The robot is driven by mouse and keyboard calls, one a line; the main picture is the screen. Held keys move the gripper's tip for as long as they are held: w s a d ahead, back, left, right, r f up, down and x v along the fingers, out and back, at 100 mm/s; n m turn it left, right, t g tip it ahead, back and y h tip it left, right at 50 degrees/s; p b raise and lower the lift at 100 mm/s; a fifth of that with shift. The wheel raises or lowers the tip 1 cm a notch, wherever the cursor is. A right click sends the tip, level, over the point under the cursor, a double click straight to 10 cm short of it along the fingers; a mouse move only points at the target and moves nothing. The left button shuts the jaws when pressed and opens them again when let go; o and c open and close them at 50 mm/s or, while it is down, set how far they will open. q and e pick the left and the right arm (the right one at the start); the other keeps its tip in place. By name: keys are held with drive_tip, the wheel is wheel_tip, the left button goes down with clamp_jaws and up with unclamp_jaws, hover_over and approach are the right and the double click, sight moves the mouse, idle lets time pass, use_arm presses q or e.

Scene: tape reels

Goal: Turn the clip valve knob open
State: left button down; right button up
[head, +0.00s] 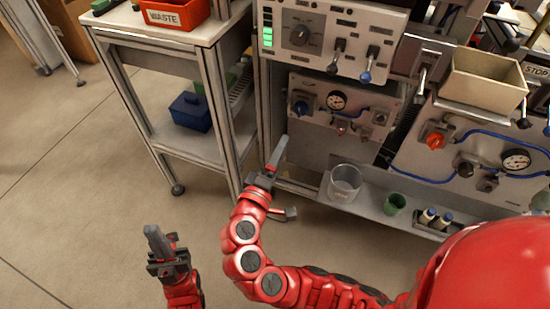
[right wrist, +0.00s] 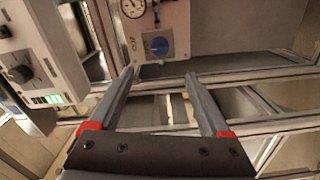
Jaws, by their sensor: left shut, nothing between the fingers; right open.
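A blue knob (head: 300,108) sits at the left of a grey valve panel, beside a round gauge (head: 337,100). In the right wrist view, the blue knob (right wrist: 157,46) is on a light square plate, just beyond and between my fingertips. My left gripper (head: 154,240) is shut and empty, low over the floor.
A control box with a black dial (head: 300,35) and levers overhangs the valve panel. A shelf below holds a clear beaker (head: 344,183), a green cup (head: 395,203) and small bottles. A cart with a red waste bin (head: 175,12) stands left. The floor at left is clear.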

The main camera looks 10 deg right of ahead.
drive_tip(key=shift+v, duration=1.2)
drive_tip(key=shift+w, duration=0.1)
